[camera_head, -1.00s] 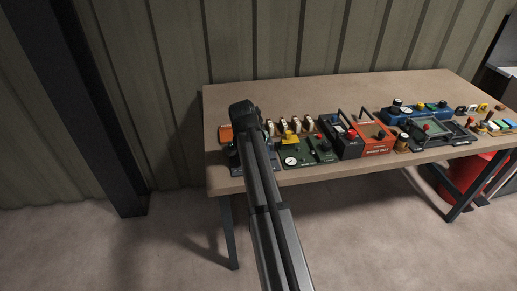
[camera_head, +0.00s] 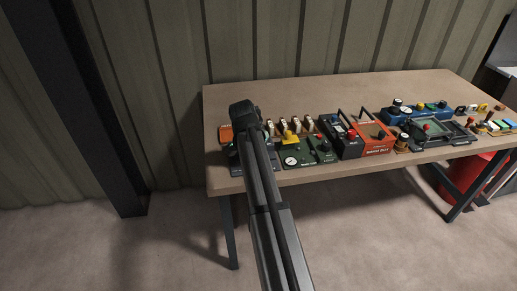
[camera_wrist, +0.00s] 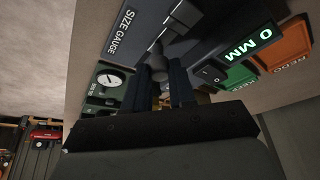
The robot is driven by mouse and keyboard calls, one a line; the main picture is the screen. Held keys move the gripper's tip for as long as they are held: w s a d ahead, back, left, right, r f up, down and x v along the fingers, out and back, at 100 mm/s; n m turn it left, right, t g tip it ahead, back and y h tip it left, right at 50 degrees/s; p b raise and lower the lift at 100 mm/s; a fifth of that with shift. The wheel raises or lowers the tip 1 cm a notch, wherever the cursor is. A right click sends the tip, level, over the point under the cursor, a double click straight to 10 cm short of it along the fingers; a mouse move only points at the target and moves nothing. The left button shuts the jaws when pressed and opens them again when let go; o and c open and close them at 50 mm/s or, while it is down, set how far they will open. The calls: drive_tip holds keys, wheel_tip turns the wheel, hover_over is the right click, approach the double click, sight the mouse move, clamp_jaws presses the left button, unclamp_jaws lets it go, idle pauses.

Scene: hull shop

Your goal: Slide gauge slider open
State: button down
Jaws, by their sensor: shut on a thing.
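The size gauge (camera_wrist: 125,35) is a dark panel lettered "SIZE GAUGE", close below my gripper in the wrist view. Its lit green display (camera_wrist: 265,35) reads "0 MM". The slider's grey knob and stem (camera_wrist: 156,50) show at the fingertips. My gripper (camera_wrist: 160,72) is shut on the slider, with two dark fingers beside the stem. The exact contact is partly hidden by the fingers. In the head view my own arm covers the gripper and most of the gauge; a dark edge of the gauge (camera_head: 234,160) shows left of the arm.
A green panel with a round dial (camera_head: 291,160) stands close right of the gauge. Beyond it are an orange box (camera_head: 375,142) and a framed tray (camera_head: 440,133). Several pale switches (camera_head: 295,125) stand behind. The table front edge (camera_head: 350,172) is near.

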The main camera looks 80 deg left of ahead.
drive_tip(key=shift+w, duration=2.05)
drive_tip(key=c, duration=0.9)
unclamp_jaws()
drive_tip(key=shift+c, duration=0.2)
drive_tip(key=shift+r, duration=0.1)
drive_tip(key=v, duration=1.3)
drive_tip(key=shift+r, duration=0.3)
drive_tip(key=shift+s+d, duration=0.15)
